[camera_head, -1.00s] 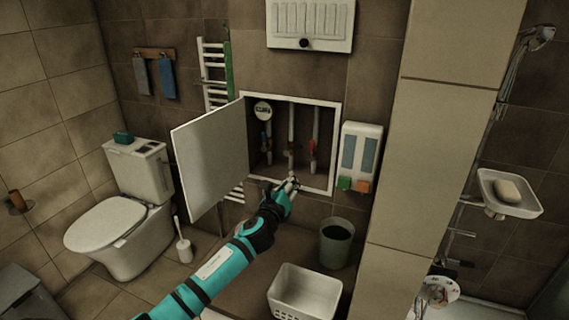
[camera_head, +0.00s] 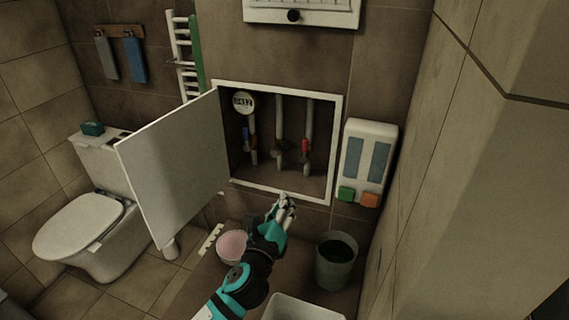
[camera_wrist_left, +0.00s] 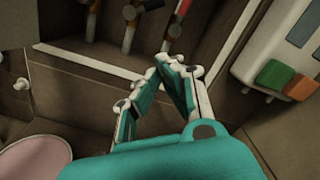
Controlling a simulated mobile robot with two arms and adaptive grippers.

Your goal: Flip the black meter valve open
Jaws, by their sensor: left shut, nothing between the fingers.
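The open wall cabinet (camera_head: 341,140) holds three upright pipes. The right pipe has a red handle (camera_head: 305,146). In the left wrist view, a dark fitting (camera_wrist_left: 131,12) shows on the middle pipe at the top. My left gripper (camera_head: 287,203) is shut and empty, in front of the cabinet's lower edge. My right gripper is out of view.
The white cabinet door (camera_head: 175,165) stands open to the left. A dispenser (camera_head: 368,155) hangs right of the cabinet. A pink bowl (camera_head: 231,246), a bucket (camera_head: 335,262) and a white basket (camera_head: 300,308) stand below. A wall juts out at the right.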

